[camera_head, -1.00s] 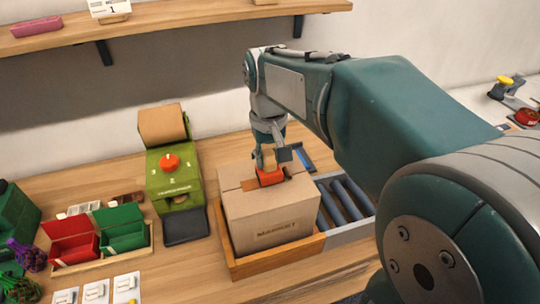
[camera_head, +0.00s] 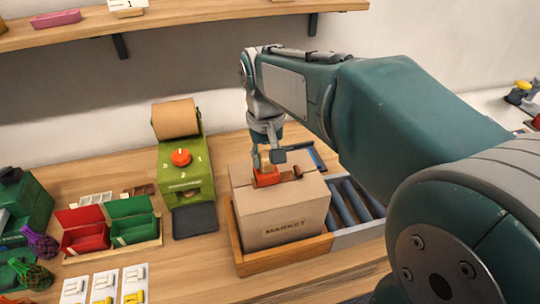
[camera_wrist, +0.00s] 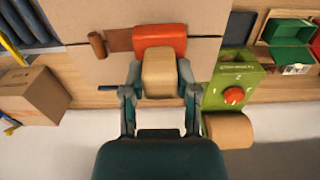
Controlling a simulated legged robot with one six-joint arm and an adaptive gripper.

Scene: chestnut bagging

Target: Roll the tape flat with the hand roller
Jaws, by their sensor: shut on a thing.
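The hand roller (camera_head: 266,179) has an orange-red body and rests low over the top of the cardboard box, apparently on it. In the wrist view its tan block-shaped grip (camera_wrist: 159,74) sits between my fingers, with the orange-red part (camera_wrist: 160,38) beyond. My gripper (camera_head: 268,160) is shut on the roller; it also shows in the wrist view (camera_wrist: 160,88). A brown tape strip (camera_wrist: 119,40) runs along the box's top beside the roller, to its right in the head view. The part under the roller is hidden. The box (camera_head: 280,212) is closed and marked MARKET.
The box stands in a wooden tray (camera_head: 290,257), beside a grey bin (camera_head: 357,234) of dark rolls. A small brown cylinder (camera_wrist: 97,45) lies at the tape's end. A green machine (camera_head: 187,175), a black pad (camera_head: 194,221) and red and green bins (camera_head: 132,229) stand left.

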